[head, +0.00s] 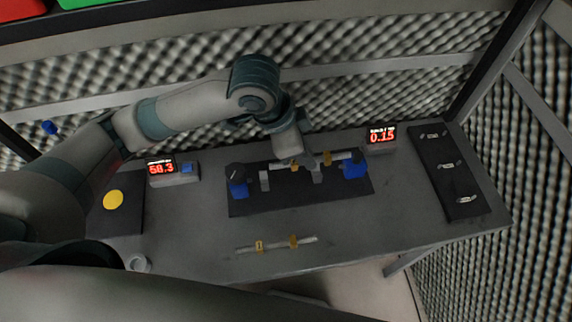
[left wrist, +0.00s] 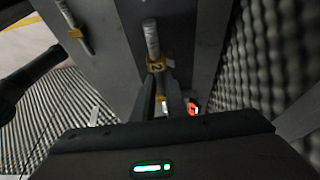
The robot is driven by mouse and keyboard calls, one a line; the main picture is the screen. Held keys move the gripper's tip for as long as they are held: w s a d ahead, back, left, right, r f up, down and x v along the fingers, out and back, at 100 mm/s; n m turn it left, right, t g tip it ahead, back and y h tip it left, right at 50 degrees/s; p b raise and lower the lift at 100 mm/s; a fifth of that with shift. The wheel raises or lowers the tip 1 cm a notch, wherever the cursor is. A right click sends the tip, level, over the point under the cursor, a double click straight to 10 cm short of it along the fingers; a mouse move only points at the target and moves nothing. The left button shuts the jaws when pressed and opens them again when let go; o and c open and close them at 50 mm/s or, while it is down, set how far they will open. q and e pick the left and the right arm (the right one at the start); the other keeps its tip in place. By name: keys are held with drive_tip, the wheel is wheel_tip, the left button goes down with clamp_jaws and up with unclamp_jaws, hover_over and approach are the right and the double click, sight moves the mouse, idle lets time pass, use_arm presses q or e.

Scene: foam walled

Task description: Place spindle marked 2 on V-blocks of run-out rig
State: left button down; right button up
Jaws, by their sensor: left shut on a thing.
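The spindle marked 2 (head: 341,156) is above the run-out rig (head: 300,198), a dark base with two light V-blocks (head: 264,181) and blue end units. My left gripper (head: 298,161) is shut on it. In the left wrist view the spindle (left wrist: 151,38) sticks out past the fingers (left wrist: 162,84), with its yellow tag reading 2. In the head view it lies roughly along the line of the V-blocks. I cannot tell whether it touches them. My right gripper is not in view.
A second spindle with yellow tags (head: 275,245) lies on the table in front of the rig. Red displays (head: 161,168) and (head: 381,135) stand left and right behind it. A dark mat (head: 464,205) with several small parts lies at right. A foam wall closes the back.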

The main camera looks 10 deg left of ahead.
use_arm(q)
drive_tip(key=a+f, duration=0.1)
drive_tip(key=a, duration=0.2)
drive_tip(key=a+f, duration=0.1)
drive_tip(key=shift+s+a+f+p, duration=0.15)
drive_tip(key=shift+s+f+p, duration=0.1)
drive_tip(key=shift+f+p, duration=0.1)
drive_tip(key=shift+f, duration=0.1)
drive_tip(key=shift+f+p, duration=0.55)
drive_tip(key=shift+f, duration=1.35)
drive_tip(key=shift+f, duration=0.1)
